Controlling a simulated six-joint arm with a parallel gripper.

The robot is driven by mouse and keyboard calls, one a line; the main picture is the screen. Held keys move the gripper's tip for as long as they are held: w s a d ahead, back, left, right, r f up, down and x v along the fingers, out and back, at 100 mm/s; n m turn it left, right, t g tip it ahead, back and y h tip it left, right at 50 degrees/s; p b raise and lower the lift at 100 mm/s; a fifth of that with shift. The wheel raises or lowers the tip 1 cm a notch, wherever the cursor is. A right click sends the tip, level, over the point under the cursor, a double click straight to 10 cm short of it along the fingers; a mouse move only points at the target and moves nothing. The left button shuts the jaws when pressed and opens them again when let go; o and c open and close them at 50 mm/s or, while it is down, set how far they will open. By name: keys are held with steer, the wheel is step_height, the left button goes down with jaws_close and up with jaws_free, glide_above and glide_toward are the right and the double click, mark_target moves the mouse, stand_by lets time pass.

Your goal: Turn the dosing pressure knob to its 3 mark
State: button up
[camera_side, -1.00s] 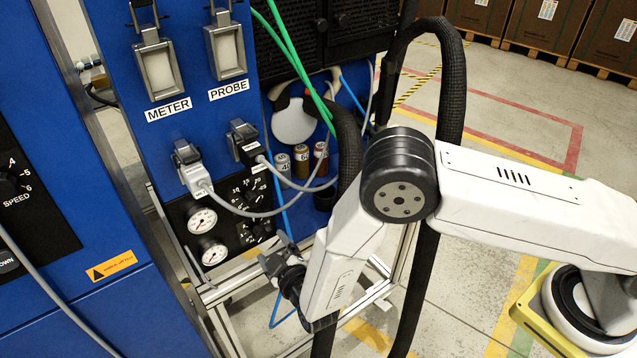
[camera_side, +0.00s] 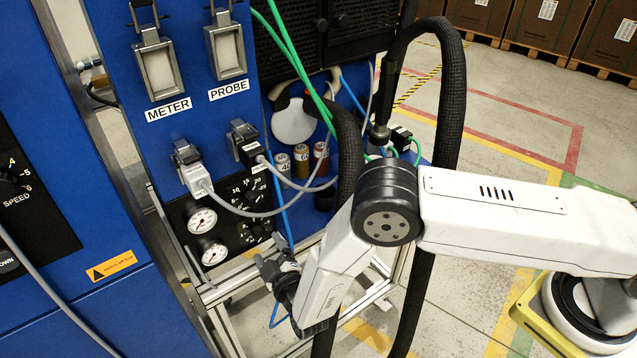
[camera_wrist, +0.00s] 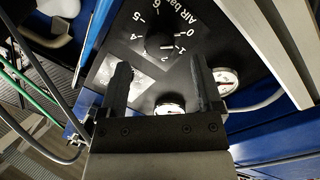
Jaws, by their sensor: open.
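In the wrist view a round black knob (camera_wrist: 158,44) sits on a black panel inside a white 0 to 6 scale marked "AIR bar". Its pale mark seems to point near 1. I cannot read a dosing label on it. My gripper (camera_wrist: 160,66) is open, its two dark fingers apart and empty, with the knob ahead between and beyond their tips. In the side view my gripper (camera_side: 264,266) is just below and right of the black gauge panel (camera_side: 185,218). Small black knobs (camera_side: 255,190) show there, partly behind grey cables.
Two white pressure gauges (camera_side: 203,221) sit left of the knobs; one gauge (camera_wrist: 225,80) is close to my right finger in the wrist view. Grey cables (camera_side: 240,210) and a blue hose (camera_side: 283,215) hang near the panel. A metal frame (camera_side: 225,290) runs below.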

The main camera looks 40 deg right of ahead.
mark_target(261, 237)
steer(key=shift+w+d, duration=0.15)
steer(key=shift+w, duration=0.9)
steer(key=shift+w+d, duration=0.1)
steer(key=shift+w, duration=0.9)
jaws_close()
